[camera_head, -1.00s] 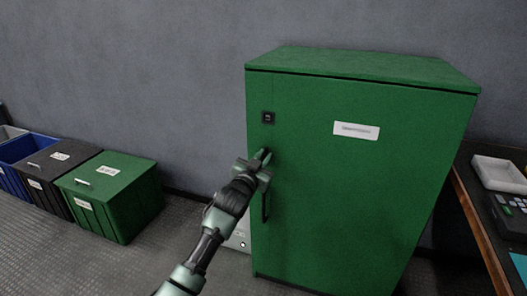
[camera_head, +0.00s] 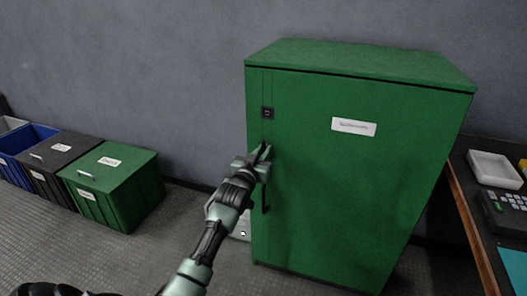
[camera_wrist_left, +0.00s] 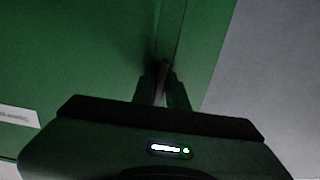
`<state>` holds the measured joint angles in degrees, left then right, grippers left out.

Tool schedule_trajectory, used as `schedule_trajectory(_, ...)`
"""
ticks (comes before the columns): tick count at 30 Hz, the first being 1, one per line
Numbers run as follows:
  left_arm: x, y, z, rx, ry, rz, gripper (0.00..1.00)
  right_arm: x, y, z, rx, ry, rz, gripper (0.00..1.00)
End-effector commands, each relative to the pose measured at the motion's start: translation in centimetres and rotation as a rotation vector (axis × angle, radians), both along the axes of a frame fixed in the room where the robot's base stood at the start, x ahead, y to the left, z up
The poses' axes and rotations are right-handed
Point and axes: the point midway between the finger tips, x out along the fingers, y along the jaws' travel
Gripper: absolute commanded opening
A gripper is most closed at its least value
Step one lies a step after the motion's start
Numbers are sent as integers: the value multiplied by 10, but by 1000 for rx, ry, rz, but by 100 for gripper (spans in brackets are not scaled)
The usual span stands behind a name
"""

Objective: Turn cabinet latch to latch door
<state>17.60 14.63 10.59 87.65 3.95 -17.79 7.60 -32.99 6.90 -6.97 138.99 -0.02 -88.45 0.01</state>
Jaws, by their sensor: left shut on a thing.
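The green cabinet (camera_head: 350,190) stands against the wall with its door lying flush with its body. My left gripper (camera_head: 263,158) is at the left side of the door, below a small black square fitting (camera_head: 267,113) and at the top of a dark vertical handle (camera_head: 265,200). In the left wrist view the gripper (camera_wrist_left: 161,85) is shut on a thin dark piece, the latch (camera_wrist_left: 163,70), on the door near its edge. The gripper hides most of the latch in the head view, so its angle is hard to tell. My right gripper is not in view.
A green bin (camera_head: 113,185), a black bin (camera_head: 58,165) and a blue bin (camera_head: 22,150) stand on the floor at the left. A table (camera_head: 470,215) with a white tray (camera_head: 495,169) is close to the cabinet's right. The floor left of the cabinet is mostly free.

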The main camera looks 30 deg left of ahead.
Motion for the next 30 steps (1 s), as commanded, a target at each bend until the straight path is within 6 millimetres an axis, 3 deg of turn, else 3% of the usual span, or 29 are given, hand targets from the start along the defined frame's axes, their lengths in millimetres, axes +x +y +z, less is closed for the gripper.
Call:
schedule_trajectory(7,0,0,-1,0,2,0,0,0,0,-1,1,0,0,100)
schedule_trajectory(8,0,0,-1,0,2,0,23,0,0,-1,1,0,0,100)
schedule_trajectory(9,0,0,-1,0,2,0,34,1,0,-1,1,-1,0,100)
schedule_trajectory(22,-8,-2,0,1,2,0,34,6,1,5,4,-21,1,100)
schedule_trajectory(30,-52,-13,0,0,3,0,34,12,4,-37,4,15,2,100)
